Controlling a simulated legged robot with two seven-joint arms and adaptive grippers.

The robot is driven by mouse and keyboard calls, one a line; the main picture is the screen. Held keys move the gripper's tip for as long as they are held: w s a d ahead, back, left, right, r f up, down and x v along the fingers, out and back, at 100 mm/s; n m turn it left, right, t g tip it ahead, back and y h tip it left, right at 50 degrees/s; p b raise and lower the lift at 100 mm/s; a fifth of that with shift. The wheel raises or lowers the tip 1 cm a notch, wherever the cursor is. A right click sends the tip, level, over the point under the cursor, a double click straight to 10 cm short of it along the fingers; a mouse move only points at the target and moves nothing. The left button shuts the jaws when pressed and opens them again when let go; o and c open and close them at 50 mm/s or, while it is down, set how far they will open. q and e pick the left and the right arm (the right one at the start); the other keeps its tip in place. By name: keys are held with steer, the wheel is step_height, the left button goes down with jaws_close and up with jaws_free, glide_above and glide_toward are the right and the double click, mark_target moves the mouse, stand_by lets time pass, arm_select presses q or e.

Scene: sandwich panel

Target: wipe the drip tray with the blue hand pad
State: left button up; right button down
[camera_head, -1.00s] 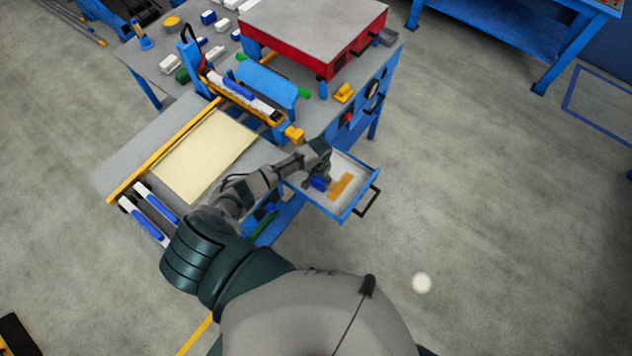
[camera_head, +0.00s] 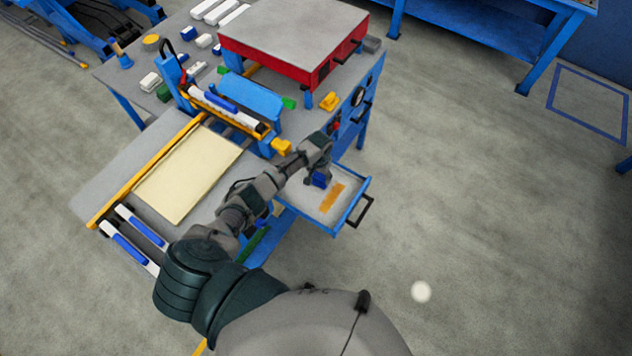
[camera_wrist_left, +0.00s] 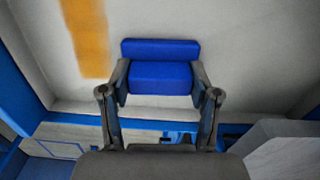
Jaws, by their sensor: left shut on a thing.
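My left gripper (camera_head: 318,178) reaches over the open drip tray (camera_head: 349,217), a blue-edged drawer with a pale floor. It is shut on the blue hand pad (camera_head: 320,180), which shows small in the head view. In the left wrist view the pad (camera_wrist_left: 160,78) sits between the two fingers of the gripper (camera_wrist_left: 160,82), over the pale tray floor (camera_wrist_left: 240,60). I cannot tell whether the pad touches the floor. An orange-brown stain (camera_head: 332,197) lies on the tray to the right of the pad; it also shows in the left wrist view (camera_wrist_left: 86,38) at upper left. My right gripper is not in view.
A black handle (camera_head: 359,211) sticks out from the tray's front. The workbench carries a red-sided box (camera_head: 290,45), a roller unit with a blue cover (camera_head: 250,95) and a cream panel (camera_head: 188,175). Open grey floor lies to the right.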

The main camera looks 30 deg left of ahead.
arm_select(q)
steer(key=shift+w+d+f+b, duration=0.1)
steer(key=shift+w+b, duration=0.75)
steer(key=shift+b, duration=0.05)
steer(key=shift+w+d+f+b, duration=0.1)
steer(key=shift+w+b, duration=0.7)
steer(key=shift+b, duration=0.05)
steer(key=shift+w+r, duration=0.1)
steer(key=shift+w, duration=0.1)
step_height(320, 180, up, 6)
steer(key=p, duration=0.6)
step_height(320, 180, up, 3)
steer(key=p, duration=0.3)
